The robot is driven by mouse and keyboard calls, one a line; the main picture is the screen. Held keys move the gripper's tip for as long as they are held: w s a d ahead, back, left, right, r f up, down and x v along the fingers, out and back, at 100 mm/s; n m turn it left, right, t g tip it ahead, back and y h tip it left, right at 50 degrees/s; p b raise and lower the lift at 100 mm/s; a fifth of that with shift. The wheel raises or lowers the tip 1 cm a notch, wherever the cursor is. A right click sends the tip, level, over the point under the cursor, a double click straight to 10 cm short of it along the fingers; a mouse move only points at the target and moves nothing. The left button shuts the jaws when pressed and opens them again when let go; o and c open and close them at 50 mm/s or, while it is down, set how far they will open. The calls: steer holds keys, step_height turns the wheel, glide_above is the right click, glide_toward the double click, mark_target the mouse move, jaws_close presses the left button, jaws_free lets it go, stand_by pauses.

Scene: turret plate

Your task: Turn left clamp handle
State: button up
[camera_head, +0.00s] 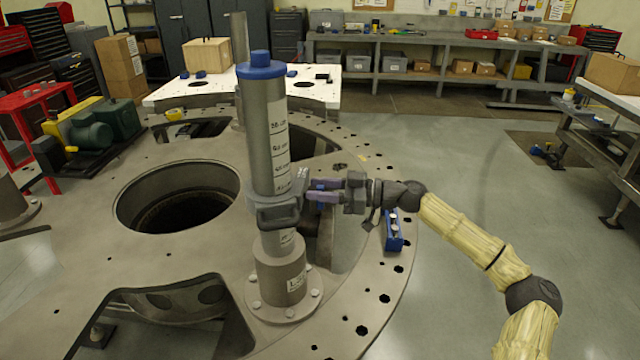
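A grey post (268,140) with a blue cap and printed labels stands upright on a round flanged base on the turret plate (85,230). A dark grey clamp (280,214) sits around the post at mid height. My gripper (312,192) reaches in from the right, its purplish fingers level with the clamp's right side. The fingertips are at or very near a small part beside the post, possibly the clamp handle. The handle is too small and covered to make out. I cannot tell whether the fingers touch it or close on it.
A blue block-like item (394,230) lies on the plate's right rim under my arm. A large round hole (180,196) opens left of the post. A green machine (90,130) stands at the left. Open floor (480,190) lies to the right, with workbenches beyond.

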mark_target(305, 190)
steer(key=shift+a, duration=0.1)
jaws_close()
steer(key=shift+w+f+m+b, duration=0.1)
steer(key=shift+m+b, duration=0.3)
steer(key=shift+b, duration=0.05)
steer(key=shift+w+f+m+b, duration=0.1)
steer(key=shift+w+m+b, duration=0.1)
steer(key=shift+m+b, duration=0.6)
steer(key=m+b, duration=0.1)
steer(key=m, duration=0.3)
steer(key=shift+w+b, duration=0.35)
steer(key=shift+w, duration=0.05)
steer(key=m, duration=0.5)
steer(key=shift+w+f+m+b, duration=0.35)
steer(key=shift+m, duration=0.05)
steer(key=m, duration=0.3)
steer(key=f+m, duration=0.1)
steer(key=m, duration=0.1)
steer(key=shift+w+m+p, duration=0.15)
steer(key=shift+m+p, duration=0.2)
steer(key=shift+m, duration=0.05)
steer(key=shift+f, duration=0.1)
